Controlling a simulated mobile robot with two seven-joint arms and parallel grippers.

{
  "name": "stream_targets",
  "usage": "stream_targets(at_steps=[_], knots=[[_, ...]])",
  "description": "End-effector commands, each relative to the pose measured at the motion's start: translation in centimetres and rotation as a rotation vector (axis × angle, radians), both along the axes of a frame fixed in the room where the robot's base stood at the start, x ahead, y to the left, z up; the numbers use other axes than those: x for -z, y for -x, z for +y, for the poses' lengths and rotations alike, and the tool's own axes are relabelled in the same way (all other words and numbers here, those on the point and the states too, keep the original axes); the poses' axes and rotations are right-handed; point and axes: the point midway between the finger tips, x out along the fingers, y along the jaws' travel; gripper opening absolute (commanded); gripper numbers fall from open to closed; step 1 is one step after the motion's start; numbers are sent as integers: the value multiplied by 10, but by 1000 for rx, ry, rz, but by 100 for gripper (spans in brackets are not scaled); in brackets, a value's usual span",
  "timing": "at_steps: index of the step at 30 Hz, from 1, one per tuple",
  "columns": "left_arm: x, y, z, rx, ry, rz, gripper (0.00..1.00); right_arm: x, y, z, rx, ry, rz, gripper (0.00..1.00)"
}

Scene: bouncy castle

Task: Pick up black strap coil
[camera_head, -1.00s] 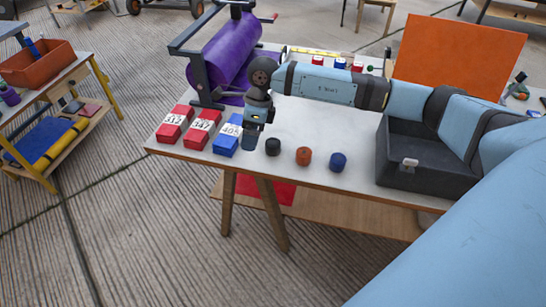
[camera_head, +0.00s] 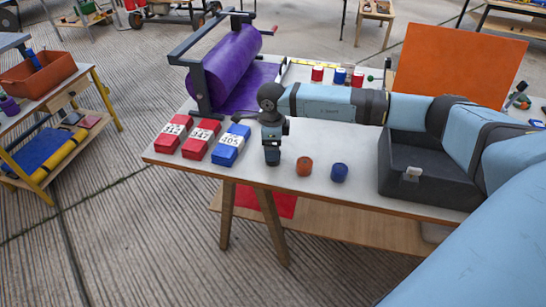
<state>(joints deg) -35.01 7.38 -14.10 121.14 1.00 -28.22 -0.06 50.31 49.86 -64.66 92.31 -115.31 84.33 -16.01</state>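The black strap coil stands in a row with an orange strap coil (camera_head: 304,167) and a blue strap coil (camera_head: 339,172) near the front edge of the white table (camera_head: 345,192). My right arm reaches in from the right across the table. My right gripper (camera_head: 272,156) points down at the left end of the row, over the black coil's place. The coil is mostly or wholly hidden there, and dark gripper and dark coil are hard to separate. I cannot tell whether the fingers are closed on it. My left gripper is not in view.
Two red boxes (camera_head: 202,139) and a blue box (camera_head: 231,145) lie left of the gripper. A purple roll on a stand (camera_head: 230,62) is behind. A dark grey open bin (camera_head: 425,185) stands at right under my arm, before an orange panel (camera_head: 458,72).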

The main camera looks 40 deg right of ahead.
Motion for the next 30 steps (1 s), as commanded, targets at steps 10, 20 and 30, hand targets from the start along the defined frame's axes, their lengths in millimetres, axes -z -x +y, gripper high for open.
stream_targets(at_steps=[10, 20, 30], knots=[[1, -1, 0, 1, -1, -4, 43, 45, 3, -2, 0, 0, 2, 80], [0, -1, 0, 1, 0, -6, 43, 45, 3, -2, 0, 0, 2, 48], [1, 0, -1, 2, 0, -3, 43, 44, 3, -2, 0, 0, 2, 25]])
